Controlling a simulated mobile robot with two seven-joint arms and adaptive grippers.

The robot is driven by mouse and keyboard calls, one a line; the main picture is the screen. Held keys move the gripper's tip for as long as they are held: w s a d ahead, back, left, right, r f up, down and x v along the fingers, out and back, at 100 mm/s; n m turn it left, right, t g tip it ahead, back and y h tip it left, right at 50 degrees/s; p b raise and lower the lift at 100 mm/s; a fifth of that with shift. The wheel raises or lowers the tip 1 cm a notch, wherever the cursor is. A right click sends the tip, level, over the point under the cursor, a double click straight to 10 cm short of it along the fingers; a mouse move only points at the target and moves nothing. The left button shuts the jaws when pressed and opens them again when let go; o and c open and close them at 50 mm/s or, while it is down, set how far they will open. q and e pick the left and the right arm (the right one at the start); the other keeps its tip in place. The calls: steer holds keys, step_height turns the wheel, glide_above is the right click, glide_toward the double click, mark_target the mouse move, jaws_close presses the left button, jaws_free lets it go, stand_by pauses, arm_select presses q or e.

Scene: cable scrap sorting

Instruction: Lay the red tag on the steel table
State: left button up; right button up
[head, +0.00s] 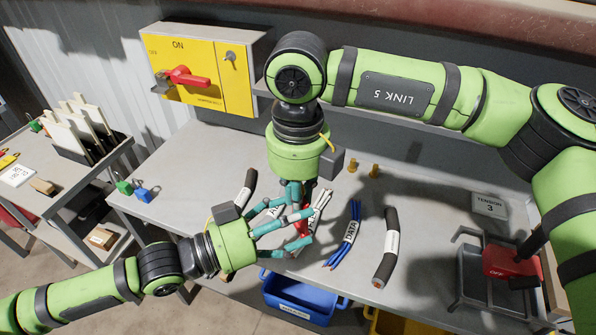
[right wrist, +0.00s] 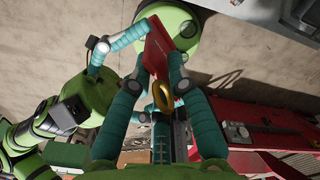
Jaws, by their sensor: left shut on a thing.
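The red tag (head: 303,222) is between my two grippers above the steel table (head: 190,170). The right wrist view shows it as a red plate (right wrist: 160,48) with a gold ring (right wrist: 163,95) nearer that camera. My left gripper (head: 290,222) comes in from the lower left and is shut on the tag. My right gripper (head: 301,205) reaches down from above. Its fingertips (right wrist: 164,64) are at either side of the tag's near end in the right wrist view. I cannot tell whether they press on it. The fingers hide much of the tag in the head view.
A labelled cable bundle (head: 318,212) lies close behind the grippers. Blue data cables (head: 345,240) and a thick black cable (head: 386,250) lie to the right, another black cable (head: 247,190) to the left. A blue bin (head: 300,297) stands below the front edge. The left tabletop is mostly clear.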

steer(key=shift+f, duration=0.9)
steer(key=shift+c, duration=0.4)
jaws_close()
arm_select(q)
steer(key=o, duration=0.9)
steer(key=shift+a, duration=0.15)
